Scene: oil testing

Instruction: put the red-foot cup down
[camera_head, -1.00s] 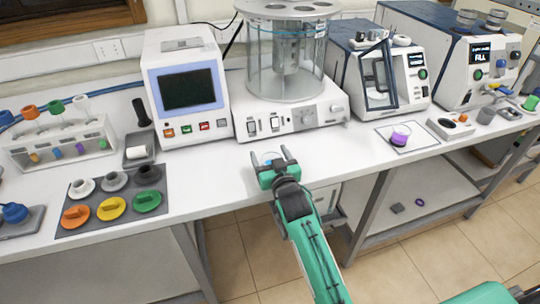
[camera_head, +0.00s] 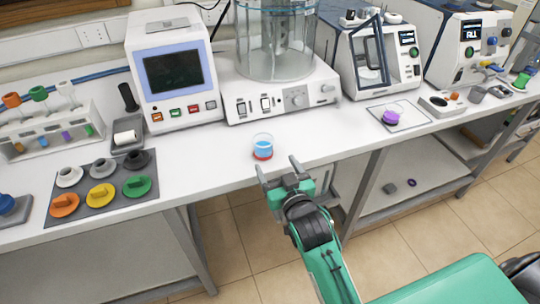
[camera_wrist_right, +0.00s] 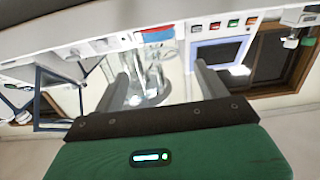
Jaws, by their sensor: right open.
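The red-foot cup (camera_head: 262,147), clear with blue liquid and a red base, stands upright on the white bench near its front edge. My right gripper (camera_head: 278,165) is open and empty, just in front of the cup and apart from it, with its fingers pointing toward the bench. In the right wrist view, the cup's red and blue band (camera_wrist_right: 157,35) shows beyond and between the two spread fingers (camera_wrist_right: 160,80). My left gripper is not in view.
A device with a glass chamber (camera_head: 275,45) and a screen unit (camera_head: 172,75) stand behind the cup. A grey mat (camera_head: 78,205) with colored pieces lies left. A purple-based cup (camera_head: 391,115) stands on a pad to the right. The bench around the red-foot cup is clear.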

